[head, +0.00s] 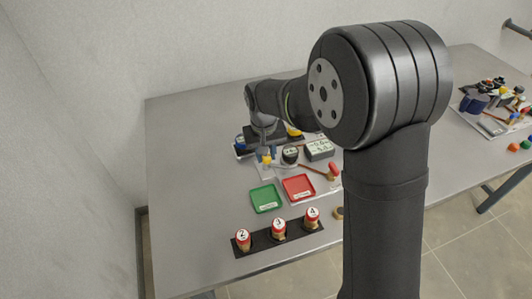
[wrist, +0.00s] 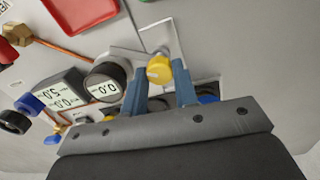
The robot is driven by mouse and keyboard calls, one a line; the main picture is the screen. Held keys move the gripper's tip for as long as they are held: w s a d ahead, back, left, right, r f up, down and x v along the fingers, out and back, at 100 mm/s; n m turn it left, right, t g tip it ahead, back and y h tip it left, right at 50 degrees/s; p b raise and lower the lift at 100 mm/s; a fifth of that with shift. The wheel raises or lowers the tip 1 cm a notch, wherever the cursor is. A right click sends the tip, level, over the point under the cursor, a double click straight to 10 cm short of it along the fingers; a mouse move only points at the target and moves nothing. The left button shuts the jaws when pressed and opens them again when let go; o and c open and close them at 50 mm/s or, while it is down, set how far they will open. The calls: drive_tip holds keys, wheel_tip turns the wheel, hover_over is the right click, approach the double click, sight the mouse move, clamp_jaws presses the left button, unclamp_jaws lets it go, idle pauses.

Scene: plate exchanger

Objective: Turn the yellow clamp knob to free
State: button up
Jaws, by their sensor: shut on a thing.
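The yellow clamp knob (wrist: 158,69) is at the upper middle of the wrist view, in front of a pale bracket plate. My gripper (wrist: 160,72) has its two blue fingers on either side of the knob and is shut on it. The fingertips cover the knob's sides, and its turn position is hard to read. In the head view, the yellow knob (head: 267,160) shows small beside the blue fingers of my gripper (head: 269,153). My arm hides part of the area behind it.
A round black gauge (wrist: 105,80) and a grey display box (wrist: 62,93) stand close to the left of the fingers in the wrist view. A green tray (head: 265,198), a red tray (head: 299,187) and a black strip (head: 260,241) with numbered red-topped pieces lie nearer the table's front.

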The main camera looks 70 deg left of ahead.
drive_tip(key=m, duration=0.5)
drive_tip(key=shift+m, duration=0.3)
drive_tip(key=m, duration=0.5)
drive_tip(key=shift+a+m, duration=0.1)
drive_tip(key=shift+m, duration=0.2)
drive_tip(key=o, duration=1)
drive_tip(key=shift+h, duration=0.3)
wheel_tip(320, 180, up, 18)
drive_tip(key=shift+s+a+f, duration=0.15)
drive_tip(key=shift+a+f, duration=0.1)
drive_tip(key=shift+a, duration=0.05)
drive_tip(key=f, duration=1.7)
drive_tip(key=shift+d+f, duration=0.25)
drive_tip(key=shift+d, duration=0.1)
